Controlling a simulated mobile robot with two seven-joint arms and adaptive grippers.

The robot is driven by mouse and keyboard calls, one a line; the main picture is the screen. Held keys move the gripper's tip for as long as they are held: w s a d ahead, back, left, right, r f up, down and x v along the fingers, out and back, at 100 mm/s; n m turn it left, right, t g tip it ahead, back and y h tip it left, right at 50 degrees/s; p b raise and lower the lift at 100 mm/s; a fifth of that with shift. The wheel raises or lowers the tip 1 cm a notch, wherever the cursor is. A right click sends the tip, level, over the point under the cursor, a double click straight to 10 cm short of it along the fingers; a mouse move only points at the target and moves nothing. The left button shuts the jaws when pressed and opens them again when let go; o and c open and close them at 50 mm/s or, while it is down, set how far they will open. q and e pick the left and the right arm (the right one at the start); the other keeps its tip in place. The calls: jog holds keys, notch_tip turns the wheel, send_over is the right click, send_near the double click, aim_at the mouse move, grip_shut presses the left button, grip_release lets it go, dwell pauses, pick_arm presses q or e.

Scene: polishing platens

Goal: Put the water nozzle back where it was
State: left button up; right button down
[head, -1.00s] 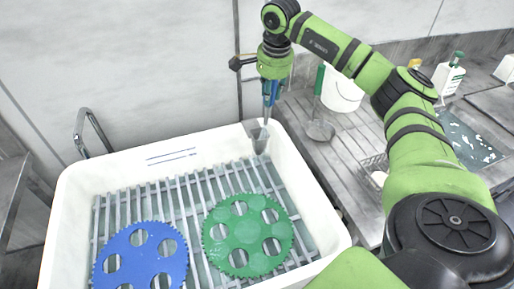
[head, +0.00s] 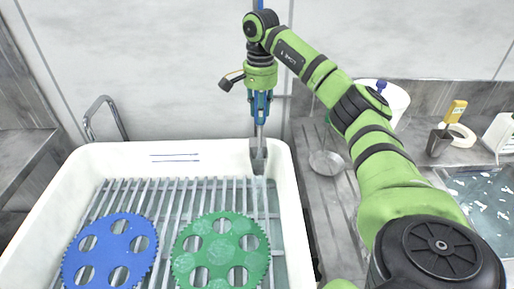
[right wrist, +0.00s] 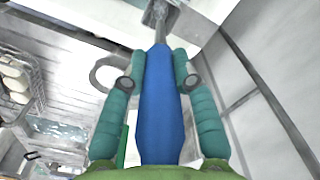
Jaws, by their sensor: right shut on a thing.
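The water nozzle has a blue handle (right wrist: 160,100) and a grey, flared head. My right gripper (head: 260,105) is shut around the handle, with a finger on each side of it in the right wrist view (right wrist: 160,85). The nozzle's head (head: 258,157) points down over the back right part of the white basin (head: 200,150). It shows at the top of the right wrist view (right wrist: 160,14). A pale streak below the head may be water. My left gripper is out of view. I cannot tell where the nozzle's resting place is.
A blue toothed disc (head: 111,250) and a green one (head: 221,252) lie on the basin's slatted rack. A metal tap (head: 100,118) stands behind the basin. A white bucket (head: 388,98), a ladle (head: 326,162) and a yellow-handled scoop (head: 445,130) are on the right counter.

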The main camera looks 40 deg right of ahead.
aim_at(259, 139)
jog(key=f, duration=0.6)
jog(key=shift+w+a+p, duration=0.15)
jog(key=shift+w+p, duration=0.05)
jog(key=shift+p, duration=0.2)
notch_tip(259, 139, down, 4)
jog(key=shift+s+r+p, duration=0.1)
jog(key=shift+p, duration=0.3)
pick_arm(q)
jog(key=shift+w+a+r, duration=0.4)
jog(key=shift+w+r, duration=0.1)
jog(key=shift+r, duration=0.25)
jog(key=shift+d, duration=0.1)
pick_arm(e)
jog(key=shift+f, duration=0.2)
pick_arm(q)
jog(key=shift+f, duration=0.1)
pick_arm(e)
jog(key=c, duration=1)
grip_release()
